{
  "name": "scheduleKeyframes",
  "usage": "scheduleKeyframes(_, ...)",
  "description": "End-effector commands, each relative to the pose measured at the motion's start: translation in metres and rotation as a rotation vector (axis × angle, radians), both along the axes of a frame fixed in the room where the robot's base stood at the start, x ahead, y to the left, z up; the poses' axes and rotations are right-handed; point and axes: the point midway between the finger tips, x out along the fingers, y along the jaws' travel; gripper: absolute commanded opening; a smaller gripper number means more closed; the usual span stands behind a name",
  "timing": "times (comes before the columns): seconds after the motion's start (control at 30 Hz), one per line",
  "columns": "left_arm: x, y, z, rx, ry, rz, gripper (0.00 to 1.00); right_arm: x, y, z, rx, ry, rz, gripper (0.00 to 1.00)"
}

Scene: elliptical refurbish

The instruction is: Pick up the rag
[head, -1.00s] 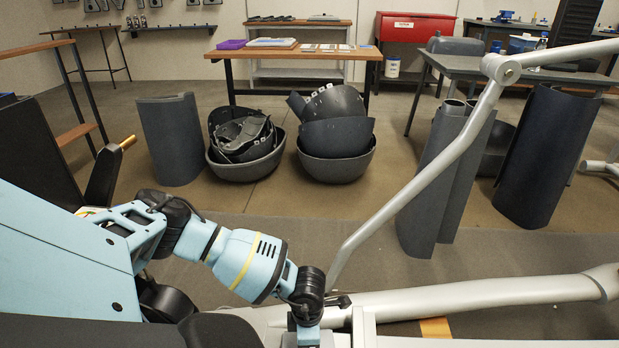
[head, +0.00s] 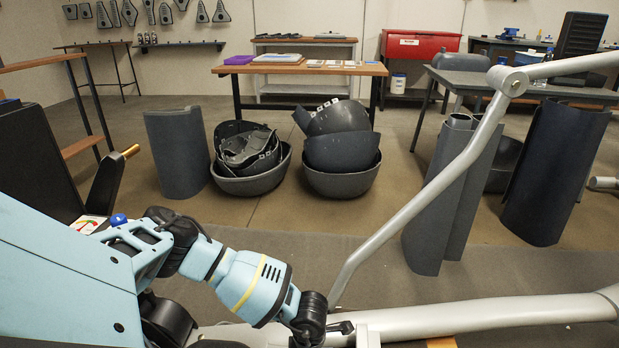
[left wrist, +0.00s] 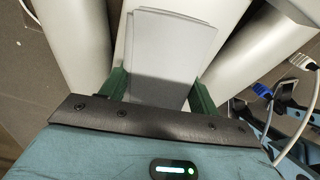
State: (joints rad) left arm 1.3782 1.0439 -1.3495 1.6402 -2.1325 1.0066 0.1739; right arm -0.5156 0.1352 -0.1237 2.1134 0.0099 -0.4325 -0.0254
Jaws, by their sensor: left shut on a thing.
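In the left wrist view, a flat grey layered piece, which looks like the folded rag (left wrist: 170,45), sits between the green fingers of my left gripper (left wrist: 160,88). The fingers are shut on it, one at each side edge. Pale tubes lie to both sides of it. In the head view my left arm reaches down behind the light grey tube frame at bottom centre; its gripper and the rag are hidden there. My right gripper is in neither view.
A light grey tube frame (head: 440,314) crosses the foreground, with a slanted tube (head: 440,185) rising right. Two bowls (head: 250,182) (head: 342,183) of dark shells stand on the floor before a wooden table (head: 300,70). Blue cable plugs (left wrist: 262,91) lie at right in the wrist view.

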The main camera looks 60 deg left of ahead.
Motion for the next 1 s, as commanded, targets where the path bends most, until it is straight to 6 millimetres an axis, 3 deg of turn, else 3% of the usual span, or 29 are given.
scheduleKeyframes(0.17,0.000,0.000,0.012,0.000,0.000,0.000,0.39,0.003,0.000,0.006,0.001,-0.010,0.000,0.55)
scheduleKeyframes(0.6,0.000,0.000,0.088,0.000,-0.002,-0.001,0.39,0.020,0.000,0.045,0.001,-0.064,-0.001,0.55)
scheduleKeyframes(0.77,0.000,0.000,0.099,-0.001,-0.001,-0.001,0.39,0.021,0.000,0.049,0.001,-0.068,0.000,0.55)
scheduleKeyframes(1.0,0.000,0.000,0.100,0.001,0.001,-0.001,0.39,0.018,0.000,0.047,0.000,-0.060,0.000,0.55)
